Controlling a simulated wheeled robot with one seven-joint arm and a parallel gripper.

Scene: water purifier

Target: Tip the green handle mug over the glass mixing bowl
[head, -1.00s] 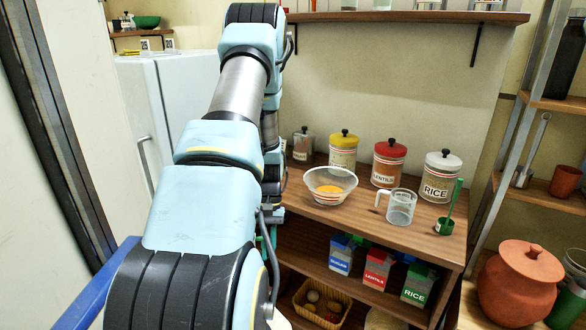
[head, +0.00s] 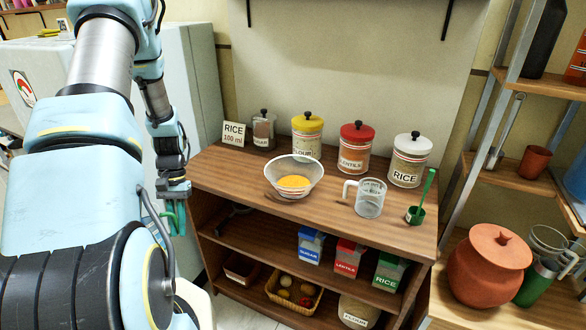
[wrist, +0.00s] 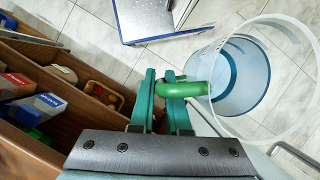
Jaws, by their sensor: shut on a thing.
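The glass mixing bowl (head: 310,172) stands upright on the wooden counter, with an orange-yellow content in it. My gripper (head: 174,205) is left of the bowl, beyond the counter's left edge and apart from the bowl. In the wrist view my gripper (wrist: 163,88) is shut on the green handle of the clear mug (wrist: 252,75). The mug extends to the right of the fingers, above the tiled floor, and looks empty. In the head view the mug is hidden or too unclear to make out.
A clear measuring cup (head: 369,199) and a green scoop (head: 416,213) stand right of the bowl. Flour (head: 307,138), lentils (head: 355,150) and rice (head: 408,162) canisters stand behind. A "RICE 100 ml" card (head: 236,134) stands at the counter's back left. The front-left counter top is clear.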

